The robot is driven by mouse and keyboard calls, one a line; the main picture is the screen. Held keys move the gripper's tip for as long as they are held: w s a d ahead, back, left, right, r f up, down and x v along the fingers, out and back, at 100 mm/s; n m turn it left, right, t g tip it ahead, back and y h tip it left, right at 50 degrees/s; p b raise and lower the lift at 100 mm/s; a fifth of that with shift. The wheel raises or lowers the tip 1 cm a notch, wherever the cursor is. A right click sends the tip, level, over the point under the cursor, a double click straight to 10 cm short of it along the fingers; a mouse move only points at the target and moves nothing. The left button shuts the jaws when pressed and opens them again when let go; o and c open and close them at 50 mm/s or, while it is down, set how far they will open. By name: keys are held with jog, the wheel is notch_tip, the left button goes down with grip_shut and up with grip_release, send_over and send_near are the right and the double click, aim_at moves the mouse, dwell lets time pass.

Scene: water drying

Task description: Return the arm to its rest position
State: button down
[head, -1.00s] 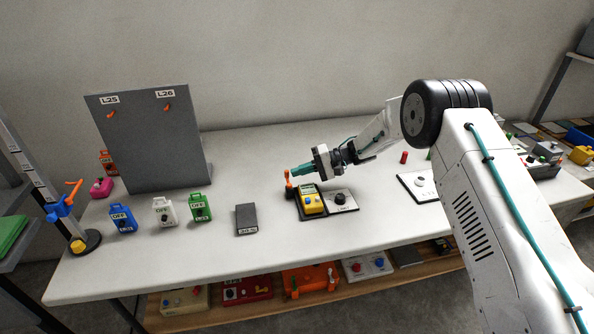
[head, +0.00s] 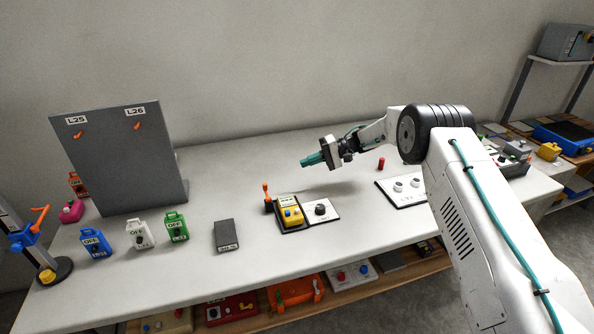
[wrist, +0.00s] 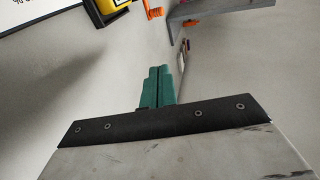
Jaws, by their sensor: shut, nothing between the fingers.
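My gripper (head: 310,160) is raised above the white table (head: 240,271), behind and above the yellow device. Its teal fingers point left and are closed together with nothing between them. In the wrist view the gripper fingers (wrist: 158,88) also lie side by side. The yellow device (head: 291,215) stands on a dark base with an orange-topped lever (head: 267,196) at its left and a white panel with a black knob (head: 321,209) at its right. My gripper is clear of them.
A grey board (head: 125,165) with hooks stands at the back left. A grey block (head: 226,235) lies nearby. A white panel (head: 402,190) and a red piece (head: 381,164) are near my arm.

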jog(key=shift+w+d+r, duration=0.15)
jog(key=shift+w+d, duration=0.05)
jog(key=shift+d, duration=0.1)
